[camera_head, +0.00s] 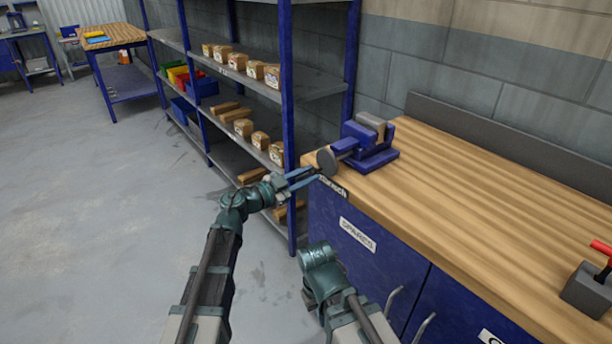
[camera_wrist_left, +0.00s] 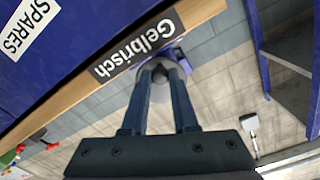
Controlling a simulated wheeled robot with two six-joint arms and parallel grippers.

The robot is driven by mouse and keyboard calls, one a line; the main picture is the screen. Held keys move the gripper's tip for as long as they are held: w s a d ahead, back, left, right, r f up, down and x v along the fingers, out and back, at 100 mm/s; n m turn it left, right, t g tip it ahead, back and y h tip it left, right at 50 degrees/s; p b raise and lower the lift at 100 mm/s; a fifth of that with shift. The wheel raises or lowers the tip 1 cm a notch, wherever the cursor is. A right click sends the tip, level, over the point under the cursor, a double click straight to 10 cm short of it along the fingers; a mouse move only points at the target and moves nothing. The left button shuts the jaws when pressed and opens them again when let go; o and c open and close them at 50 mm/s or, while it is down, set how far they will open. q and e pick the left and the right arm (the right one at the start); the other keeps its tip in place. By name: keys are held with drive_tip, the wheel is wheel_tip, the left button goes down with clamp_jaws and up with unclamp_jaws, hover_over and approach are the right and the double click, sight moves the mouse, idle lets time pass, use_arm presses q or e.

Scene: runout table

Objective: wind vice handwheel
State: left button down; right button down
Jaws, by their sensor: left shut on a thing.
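A blue vice (camera_head: 374,150) with a grey top stands on the near left corner of the wooden bench (camera_head: 470,205). Its grey, round handwheel (camera_head: 327,160) faces left, just past the bench's end. My left gripper (camera_head: 316,177) is at the handwheel's lower side. In the left wrist view, the left gripper's fingers (camera_wrist_left: 165,72) are closed around a small dark grip of the handwheel, which the fingers largely hide. Part of the blue vice (camera_wrist_left: 174,55) shows behind the fingertips. My right arm shows low in the head view, but its gripper cannot be made out.
A blue shelf unit (camera_head: 288,100) with boxes stands close to the left of the bench. Blue cupboard doors (camera_head: 365,255) are below the bench top. A grey block with a red handle (camera_head: 590,288) sits at the right. The floor at left is clear.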

use_arm(q)
drive_tip(key=c, duration=0.8)
unclamp_jaws()
drive_tip(key=m, duration=0.5)
drive_tip(key=shift+m, duration=1)
